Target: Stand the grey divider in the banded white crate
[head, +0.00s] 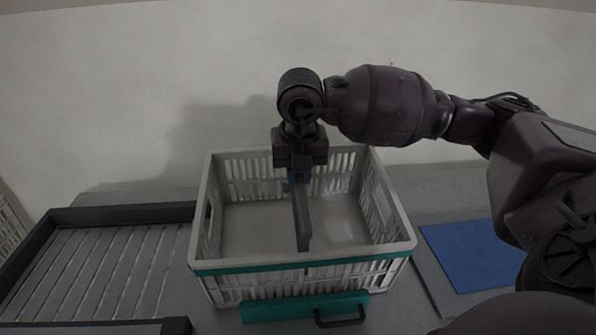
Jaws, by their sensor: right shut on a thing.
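The white crate (207,225) with a teal band stands in the middle of the head view, with slatted walls and an open top. The grey divider (302,222) is a thin upright plate inside the crate's outline, running from the far side toward the near side. My right gripper (299,176) points down near the crate's far wall and is shut on the divider's far end. The divider's lower edge is hard to make out, so I cannot tell whether it touches the crate floor. My left gripper is not in view.
A dark-rimmed tray with a slatted grey floor (90,265) lies left of the crate. A blue mat (462,252) lies to the right. A teal bar with a dark handle (290,308) is in front of the crate. A pale wall rises behind.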

